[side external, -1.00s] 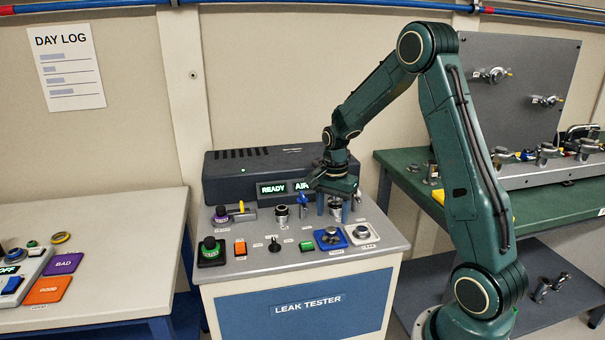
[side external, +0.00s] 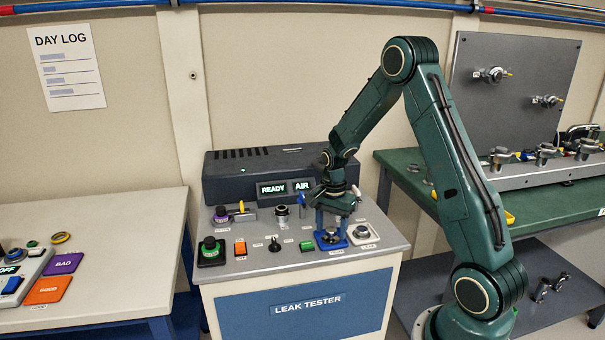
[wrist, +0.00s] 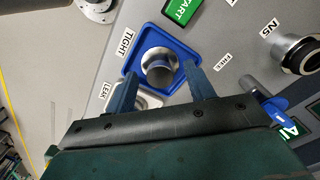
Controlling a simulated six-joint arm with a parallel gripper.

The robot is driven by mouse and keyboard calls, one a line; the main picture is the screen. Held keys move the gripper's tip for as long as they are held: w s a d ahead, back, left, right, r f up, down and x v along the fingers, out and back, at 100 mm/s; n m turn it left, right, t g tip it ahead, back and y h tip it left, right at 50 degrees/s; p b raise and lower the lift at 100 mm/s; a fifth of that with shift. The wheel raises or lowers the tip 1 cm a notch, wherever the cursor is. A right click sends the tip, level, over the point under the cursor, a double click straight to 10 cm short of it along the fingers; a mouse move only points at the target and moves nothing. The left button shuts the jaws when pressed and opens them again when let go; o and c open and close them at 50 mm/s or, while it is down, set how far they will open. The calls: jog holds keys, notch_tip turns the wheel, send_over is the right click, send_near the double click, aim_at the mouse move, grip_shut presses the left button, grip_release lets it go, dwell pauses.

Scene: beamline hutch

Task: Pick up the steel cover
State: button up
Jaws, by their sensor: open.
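A round steel piece, which looks like the steel cover (wrist: 158,65), sits in the blue square tray (wrist: 133,58) marked TIGHT. In the side external view the cover (side external: 330,238) is at the front right of the leak tester's top, partly hidden by my fingers. My gripper (side external: 331,231) is open and points down over the blue tray. In the wrist view its two blue fingers (wrist: 160,78) stand apart, one on either side of the steel piece. I cannot tell whether they touch it.
The white tray (side external: 374,239), marked LEAK, holds another steel piece (side external: 362,231) close to the right. A steel port (side external: 281,213) and a blue lever (side external: 302,199) stand behind. A green button (side external: 306,246) lies to the left. The dark tester housing (side external: 235,177) is at the back.

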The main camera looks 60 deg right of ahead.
aim_at(331, 230)
jog(key=c, duration=1.1)
jog(key=shift+r, duration=0.15)
notch_tip(331, 230, up, 20)
dwell(0.6)
